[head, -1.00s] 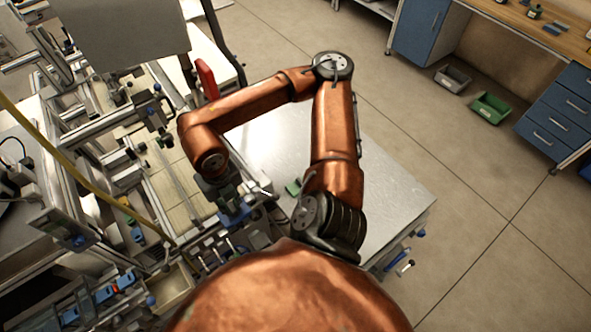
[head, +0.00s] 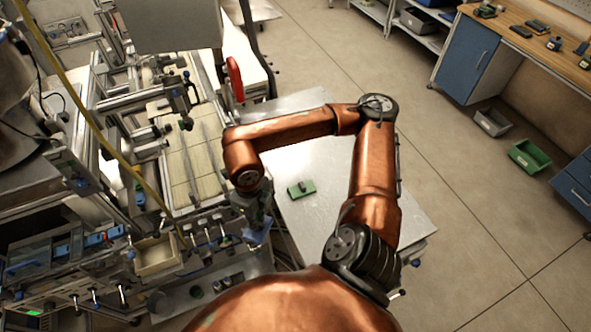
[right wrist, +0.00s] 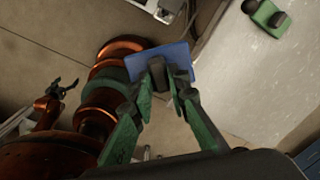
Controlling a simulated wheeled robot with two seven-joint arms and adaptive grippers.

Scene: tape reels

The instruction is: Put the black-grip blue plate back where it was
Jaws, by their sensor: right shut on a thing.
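The blue plate (right wrist: 205,62) with its black grip (right wrist: 181,73) is held between the green fingertips of my right gripper (right wrist: 169,75) in the right wrist view. In the head view my right gripper (head: 257,222) hangs beside the left edge of the metal table, with the blue plate (head: 256,238) below it. The plate is clear of the table top. A small dark claw-like shape at the left of the right wrist view may be my left gripper; it is too small to read. The head view does not show my left gripper.
A green plate (head: 301,189) with a black grip lies on the metal table (head: 318,165); much of the table is bare. Machine frames and a beige bin (head: 157,257) stand to the left. A green bin (head: 530,157) is on the floor at right.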

